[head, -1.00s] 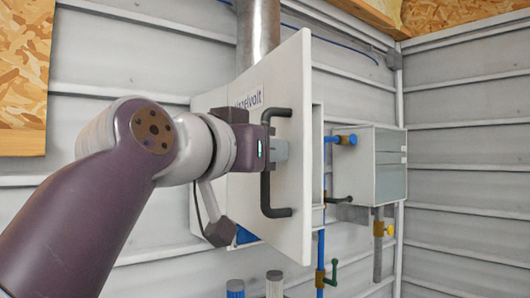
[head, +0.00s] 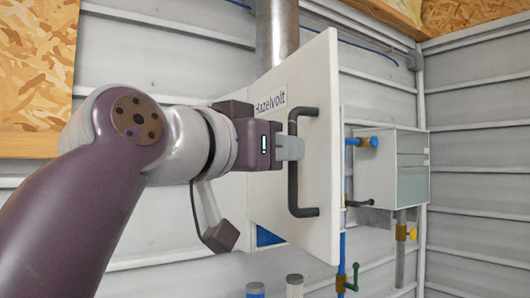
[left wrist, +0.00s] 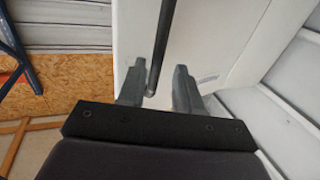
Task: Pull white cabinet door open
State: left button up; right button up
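The white cabinet door (head: 325,150) stands partly open, swung out from the wall, with a "Hazelvolt" label near its top. A dark bar handle (head: 293,185) runs upright on its face. My left gripper (head: 290,148) is at the upper half of the handle, its fingers reaching slightly past the bar. In the left wrist view, the two fingers (left wrist: 160,75) are apart, with the handle (left wrist: 163,40) between them and gaps on both sides. The cabinet's inside is mostly hidden behind the door and my arm. My right gripper is not in view.
A grey box (head: 392,165) is on the wall right of the door, with a blue pipe fitting (head: 362,142) beside it. A green-handled valve (head: 352,280) is below. A metal duct (head: 277,35) rises behind the door. Two cylinders (head: 294,285) are below the door.

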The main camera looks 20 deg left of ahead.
pick_arm(q)
jog(key=p+v, duration=0.3)
jog(key=v, duration=0.1)
jog(key=shift+s+r, duration=0.15)
